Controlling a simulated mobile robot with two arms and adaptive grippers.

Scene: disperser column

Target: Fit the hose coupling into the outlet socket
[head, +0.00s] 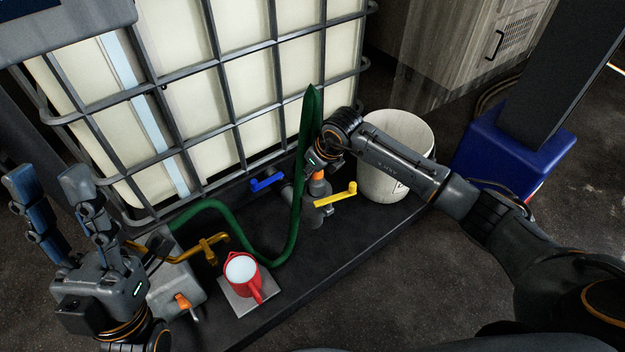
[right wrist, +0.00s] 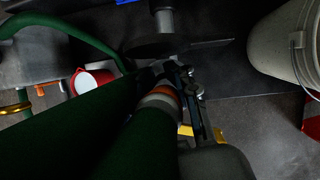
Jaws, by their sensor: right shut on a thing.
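The green hose (head: 295,215) loops up from the floor tray and its upper bend stands above my right gripper. My right gripper (head: 316,164) is shut on the hose coupling, whose orange band (head: 318,175) shows just below it. In the right wrist view the coupling (right wrist: 160,100) is pale with an orange ring, beside the fingers (right wrist: 190,95). The grey outlet pipework (head: 312,212) with blue and yellow handles lies just below the coupling. The socket mouth is hidden, so I cannot tell whether they touch. My left gripper (head: 52,182) is open and empty at the left.
A caged white tank (head: 190,85) stands behind. A red jug (head: 243,274) sits on a pale plate, near a grey box (head: 175,285) with a brass-coloured tap. A white bucket (head: 385,175) and a blue column base (head: 510,145) stand at the right.

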